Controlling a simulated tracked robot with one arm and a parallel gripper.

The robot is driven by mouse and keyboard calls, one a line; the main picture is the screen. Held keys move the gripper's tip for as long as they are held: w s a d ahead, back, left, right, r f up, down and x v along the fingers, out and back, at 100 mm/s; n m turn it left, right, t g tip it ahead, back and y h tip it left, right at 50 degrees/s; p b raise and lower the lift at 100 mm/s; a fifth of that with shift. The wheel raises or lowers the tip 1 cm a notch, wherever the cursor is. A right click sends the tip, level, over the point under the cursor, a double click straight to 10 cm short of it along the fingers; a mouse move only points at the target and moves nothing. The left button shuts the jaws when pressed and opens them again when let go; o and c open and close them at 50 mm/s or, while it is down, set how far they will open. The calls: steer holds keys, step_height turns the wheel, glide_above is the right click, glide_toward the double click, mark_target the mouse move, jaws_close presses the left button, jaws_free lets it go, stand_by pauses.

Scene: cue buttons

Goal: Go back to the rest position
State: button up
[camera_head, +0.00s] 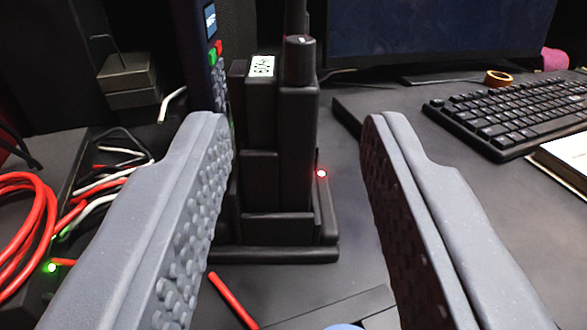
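My gripper (300,145) is open, with its two grey, studded fingers wide apart and nothing between them at their tips. Beyond the fingers stands a black upright device (277,170) on a dark table. It has a small pale display at its top and a thick stub antenna beside it. A small red light (321,173) glows on its right side. The left finger overlaps part of its left edge. I cannot tell whether either finger touches it. No rest position is marked in view.
A black keyboard (520,112) and a monitor (430,35) stand at the back right, with a tape roll (499,77). Red cables (35,215) lie coiled at the left. A red stick (233,300) lies in front. The table right of the device is mostly bare.

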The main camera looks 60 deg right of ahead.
steer(key=shift+r, duration=0.1)
steer(key=w+a+r+n+t+y+b, duration=0.1)
steer(key=w+r+t+y, duration=0.25)
steer(key=r, duration=0.65)
steer(key=w+a+r+n+t+y+b, duration=0.1)
steer(key=w+r+t+y, duration=0.2)
steer(key=r, duration=0.8)
steer(key=s+a+r+n+t+y+b, duration=0.1)
steer(key=s+r+n+t+y+b, duration=0.15)
steer(key=r, duration=0.85)
steer(key=s+r+n+t+y+b, duration=0.1)
steer(key=s+r+n+y, duration=0.2)
steer(key=r, duration=0.7)
steer(key=s+d+r+n+g+y+b, duration=0.1)
steer(key=s+r+n+y, duration=0.2)
steer(key=s, duration=0.4)
steer(key=s+d+r+y+b, duration=0.1)
steer(key=s+r+y, duration=0.2)
steer(key=s+r, duration=0.3)
steer(key=s+d+f+g+h+b, duration=0.1)
steer(key=s+d, duration=0.3)
steer(key=s, duration=0.7)
steer(key=s+d+f+g+h+b, duration=0.1)
steer(key=s+d, duration=0.4)
steer(key=s, duration=0.5)
steer(key=shift+s+f+g+h, duration=0.35)
steer(key=shift+f+g+h, duration=0.2)
steer(key=shift+g, duration=0.25)
